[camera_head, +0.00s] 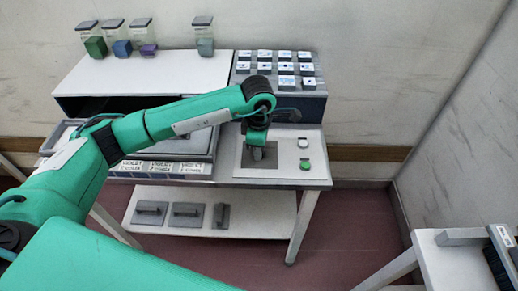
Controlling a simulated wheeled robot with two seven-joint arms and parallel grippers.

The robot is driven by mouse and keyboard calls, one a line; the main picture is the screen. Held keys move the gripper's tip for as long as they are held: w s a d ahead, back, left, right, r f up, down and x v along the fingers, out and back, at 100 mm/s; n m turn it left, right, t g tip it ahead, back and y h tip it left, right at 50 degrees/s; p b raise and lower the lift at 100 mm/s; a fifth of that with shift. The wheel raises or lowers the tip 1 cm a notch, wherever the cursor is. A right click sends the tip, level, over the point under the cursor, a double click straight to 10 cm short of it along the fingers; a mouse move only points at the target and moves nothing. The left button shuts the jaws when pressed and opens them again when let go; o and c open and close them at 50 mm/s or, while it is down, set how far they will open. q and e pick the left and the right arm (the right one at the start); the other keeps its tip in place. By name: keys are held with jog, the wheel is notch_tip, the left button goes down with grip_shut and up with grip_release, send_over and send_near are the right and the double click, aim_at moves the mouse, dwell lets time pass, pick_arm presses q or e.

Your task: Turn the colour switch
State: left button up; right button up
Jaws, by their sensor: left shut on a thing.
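My left arm reaches in from the left. Its gripper (257,152) points down over a grey square plate (279,160) on the right end of the table. The gripper is shut on the colour switch, which it hides almost wholly, so I cannot tell which way the switch points. A white round button (303,143) and a green round button (305,164) sit just right of the plate. My right gripper is not in view.
A grey block with several white labelled tiles (284,56) stands behind the gripper. Lidded jars with coloured contents (95,44) stand on the white shelf (175,72). Grey handled plates (186,213) lie on the lower shelf. Another table (455,265) is at bottom right.

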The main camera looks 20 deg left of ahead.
pick_arm(q)
jog(key=shift+n, duration=0.3)
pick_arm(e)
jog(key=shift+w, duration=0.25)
pick_arm(q)
jog(key=o, duration=1)
jog(key=shift+r, duration=0.6)
jog(key=r, duration=0.4)
jog(key=r+b, duration=0.1)
jog(key=r, duration=0.3)
jog(key=r+b, duration=0.1)
jog(key=r, duration=0.3)
jog(key=shift+s+d+r, duration=0.1)
jog(key=shift+s+r, duration=0.25)
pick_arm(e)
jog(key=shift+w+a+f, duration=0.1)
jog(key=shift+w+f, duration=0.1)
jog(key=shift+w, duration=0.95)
